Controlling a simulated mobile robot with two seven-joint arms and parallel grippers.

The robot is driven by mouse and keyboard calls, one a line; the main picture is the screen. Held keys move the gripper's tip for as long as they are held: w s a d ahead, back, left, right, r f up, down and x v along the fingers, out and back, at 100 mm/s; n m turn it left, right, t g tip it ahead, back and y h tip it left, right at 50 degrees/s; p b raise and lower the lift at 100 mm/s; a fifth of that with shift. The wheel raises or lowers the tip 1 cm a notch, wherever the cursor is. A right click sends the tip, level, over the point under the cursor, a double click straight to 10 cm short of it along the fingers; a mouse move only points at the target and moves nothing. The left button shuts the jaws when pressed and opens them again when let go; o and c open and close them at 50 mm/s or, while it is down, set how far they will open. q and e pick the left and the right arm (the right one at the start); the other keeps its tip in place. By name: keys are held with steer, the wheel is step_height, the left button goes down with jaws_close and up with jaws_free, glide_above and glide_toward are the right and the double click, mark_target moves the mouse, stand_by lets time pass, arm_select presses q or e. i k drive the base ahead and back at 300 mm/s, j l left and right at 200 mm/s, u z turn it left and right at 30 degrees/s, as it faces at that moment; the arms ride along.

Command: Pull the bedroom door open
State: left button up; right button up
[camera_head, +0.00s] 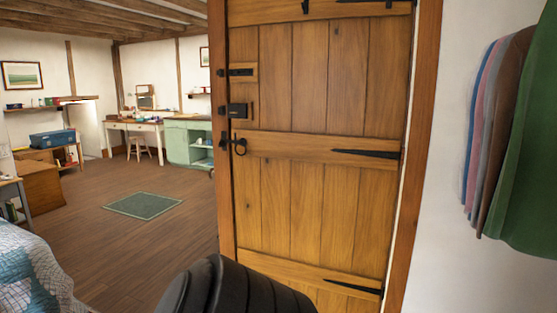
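The wooden bedroom door (310,190) fills the middle of the view. It is made of upright planks with cross battens and looks shut in its frame. A black ring handle (240,147) hangs near its left edge, with a black lock box (238,110) and a bolt (241,72) above it. Black strap hinges (366,153) are on the right side. A dark ribbed rounded part, which looks like my own arm, covers the bottom middle and hides the lower left of the door. Neither gripper shows, and nothing is seen touching the handle.
Coats (530,150) hang on the wall at right. At left are a bed with a patterned quilt (30,270), a wooden chest (40,187), a green rug (144,205), a desk and a green cabinet (186,145). The wooden floor (165,240) left of the door is clear.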

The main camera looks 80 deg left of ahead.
mark_target(320, 117)
steer(key=u, duration=2.45)
steer(key=i+j+u, duration=0.1)
steer(key=i+j, duration=0.6)
steer(key=i, duration=0.2)
steer(key=i+j+u, duration=0.15)
steer(key=i+j, duration=0.45)
steer(key=i, duration=0.35)
steer(key=i+j+u, duration=0.15)
steer(key=i+j, duration=0.15)
steer(key=i, duration=0.15)
